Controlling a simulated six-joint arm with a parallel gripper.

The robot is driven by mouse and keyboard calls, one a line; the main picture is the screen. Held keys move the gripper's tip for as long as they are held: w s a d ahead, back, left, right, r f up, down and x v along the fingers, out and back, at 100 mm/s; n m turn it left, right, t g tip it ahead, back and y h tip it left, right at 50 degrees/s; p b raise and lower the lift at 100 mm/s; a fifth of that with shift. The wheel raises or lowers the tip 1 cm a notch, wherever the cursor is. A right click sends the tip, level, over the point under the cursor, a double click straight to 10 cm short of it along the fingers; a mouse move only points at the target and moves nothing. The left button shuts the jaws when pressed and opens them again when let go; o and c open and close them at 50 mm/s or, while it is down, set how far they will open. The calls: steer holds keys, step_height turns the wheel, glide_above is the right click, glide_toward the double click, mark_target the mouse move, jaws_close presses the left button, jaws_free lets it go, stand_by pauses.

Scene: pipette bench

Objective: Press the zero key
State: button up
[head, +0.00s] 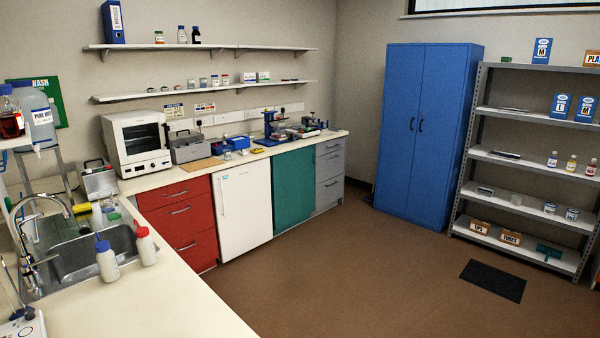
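I cannot make out a zero key in the head view. Small instruments (281,125) stand on the back bench, one with a blue upright, but any keys on them are too small to tell. A white device (24,326) at the lower left corner is cut off by the frame edge; its markings are unclear. My gripper is not in view.
The back bench also holds a white oven (138,143) and a grey bath (189,149). A sink (88,256) and two wash bottles (107,262) are on the left counter. A blue cabinet (420,130) and grey shelving (524,150) stand right. The brown floor (340,270) is mostly clear.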

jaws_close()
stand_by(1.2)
